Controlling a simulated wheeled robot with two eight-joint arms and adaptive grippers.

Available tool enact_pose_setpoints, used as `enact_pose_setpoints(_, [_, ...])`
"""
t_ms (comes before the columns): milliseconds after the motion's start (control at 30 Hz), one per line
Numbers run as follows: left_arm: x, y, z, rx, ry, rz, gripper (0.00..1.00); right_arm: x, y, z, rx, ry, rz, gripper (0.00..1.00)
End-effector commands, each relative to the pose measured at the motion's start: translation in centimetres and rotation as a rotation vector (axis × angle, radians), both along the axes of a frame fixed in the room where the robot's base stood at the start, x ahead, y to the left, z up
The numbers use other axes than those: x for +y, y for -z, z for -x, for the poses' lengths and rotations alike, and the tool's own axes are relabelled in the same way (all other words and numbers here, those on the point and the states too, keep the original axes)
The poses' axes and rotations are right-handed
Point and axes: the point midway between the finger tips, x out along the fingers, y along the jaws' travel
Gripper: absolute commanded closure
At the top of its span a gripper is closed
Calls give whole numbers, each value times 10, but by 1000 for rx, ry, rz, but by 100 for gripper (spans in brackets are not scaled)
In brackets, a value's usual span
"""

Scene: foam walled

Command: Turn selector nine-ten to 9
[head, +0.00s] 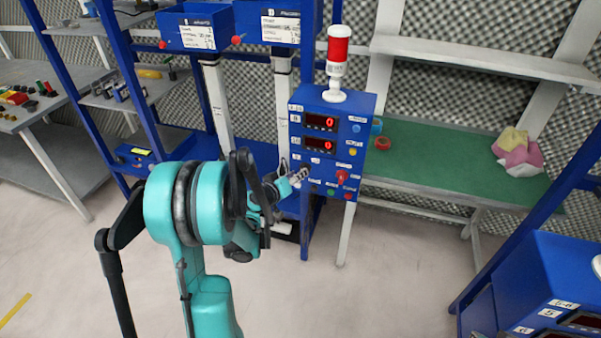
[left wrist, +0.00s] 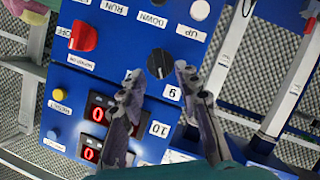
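The blue control box (head: 325,182) stands ahead of my left gripper (head: 296,178), which reaches its lower left part. In the left wrist view, the black round selector knob (left wrist: 160,62) sits on the blue panel (left wrist: 130,30), near the label 9 (left wrist: 172,92). The label 10 (left wrist: 158,129) is farther down beside a display. My left gripper (left wrist: 157,72) is open, its fingertips apart on either side of the knob in the picture. I cannot tell whether they touch it. The knob's setting is too small to read. My right gripper is in neither view.
A red switch (left wrist: 83,37) and a white button (left wrist: 200,10) are on the same panel. Two displays show red 0. A red-and-white signal lamp (head: 337,58) tops the box. A green-topped table (head: 440,150) stands to the right.

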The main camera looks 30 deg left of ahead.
Motion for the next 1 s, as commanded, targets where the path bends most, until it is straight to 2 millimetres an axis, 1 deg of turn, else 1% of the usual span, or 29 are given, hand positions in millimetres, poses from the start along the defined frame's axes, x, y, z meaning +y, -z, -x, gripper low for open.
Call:
enact_pose_setpoints(33, [1, -4, 13, 0, -4, 1, 67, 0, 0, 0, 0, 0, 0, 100])
enact_pose_setpoints(200, [0, -16, 48, 1, -3, 0, 67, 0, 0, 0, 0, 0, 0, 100])
enact_pose_setpoints(300, [-1, -22, 63, 0, -4, 1, 67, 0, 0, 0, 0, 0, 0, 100])
enact_pose_setpoints(400, [-1, -25, 73, 1, -1, 0, 67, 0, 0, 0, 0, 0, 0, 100])
enact_pose_setpoints(567, [-2, -27, 79, 0, -2, 0, 67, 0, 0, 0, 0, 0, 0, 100])
enact_pose_setpoints(1000, [-2, -27, 79, 0, 0, 0, 67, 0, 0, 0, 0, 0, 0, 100])
